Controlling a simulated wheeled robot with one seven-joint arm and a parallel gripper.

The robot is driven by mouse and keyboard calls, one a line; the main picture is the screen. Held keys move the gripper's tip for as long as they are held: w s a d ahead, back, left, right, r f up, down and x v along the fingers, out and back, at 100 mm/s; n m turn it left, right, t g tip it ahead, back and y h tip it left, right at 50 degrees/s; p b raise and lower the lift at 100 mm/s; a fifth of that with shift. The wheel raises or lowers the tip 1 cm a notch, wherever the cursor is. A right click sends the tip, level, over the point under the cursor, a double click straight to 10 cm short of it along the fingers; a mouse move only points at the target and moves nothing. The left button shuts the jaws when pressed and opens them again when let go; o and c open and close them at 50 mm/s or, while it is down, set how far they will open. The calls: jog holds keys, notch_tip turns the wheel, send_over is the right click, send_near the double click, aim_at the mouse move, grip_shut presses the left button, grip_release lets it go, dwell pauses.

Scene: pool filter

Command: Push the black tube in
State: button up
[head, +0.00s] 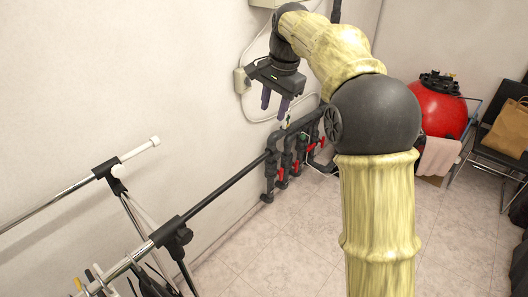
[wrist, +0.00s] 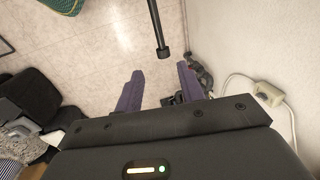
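The black tube (head: 228,184) runs at a slant from a black clamp (head: 172,234) on a silver pole up to the pipes by the wall. In the wrist view the black tube (wrist: 155,24) comes down from the top edge, and its slightly thicker end shows just beyond my fingertips. My gripper (head: 275,106), with two purple fingers, is above the tube's far end in the head view. In the wrist view my gripper (wrist: 160,68) is open, with a clear gap and nothing between the fingers. I cannot tell how far the tube is from the fingers in depth.
Dark pipes with red valve handles (head: 282,175) stand along the wall. A second silver pole (head: 60,196) on a stand is at left. A red tank (head: 440,112) and a black chair (head: 505,118) are at right. Open tiled floor (head: 285,245) lies between.

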aim_at(263, 155)
jog(key=a+f, duration=0.1)
jog(key=f, duration=0.4)
jog(key=w+f+p, duration=0.1)
jog(key=f, duration=0.5)
jog(key=w+a+f, duration=0.1)
jog(key=f, duration=0.5)
jog(key=shift+a, duration=0.3)
grip_shut()
